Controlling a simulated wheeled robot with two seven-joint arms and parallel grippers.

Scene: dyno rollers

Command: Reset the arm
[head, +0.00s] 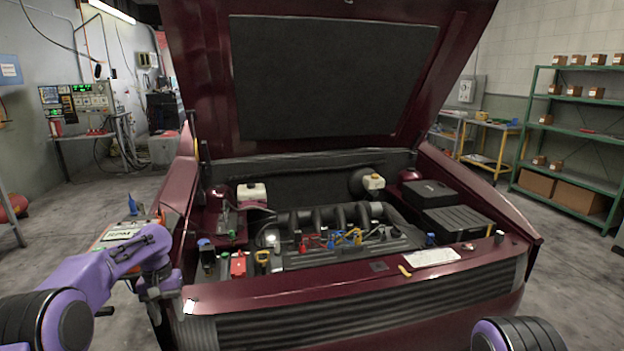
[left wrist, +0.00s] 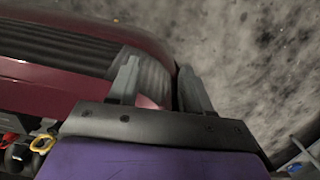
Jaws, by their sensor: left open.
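My left arm (head: 100,283) is purple with dark joints and reaches in from the left, beside the front left corner of the dark red car (head: 400,290). My left gripper (left wrist: 158,92) is open, its two grey fingers apart with nothing between them. In the left wrist view the fingers point past the car's front corner, over the grey floor (left wrist: 255,60). In the head view the arm's end is small and its fingertips are hard to make out. Of my right arm only a purple and black part (head: 515,334) shows at the bottom right; its gripper is out of frame.
The car's hood (head: 335,75) is raised. Several coloured connectors and a yellow-handled item (head: 262,256) sit along the front of the engine bay. A cart with a display (head: 122,235) stands left of the car, near my left arm. Green shelves (head: 575,130) stand far right.

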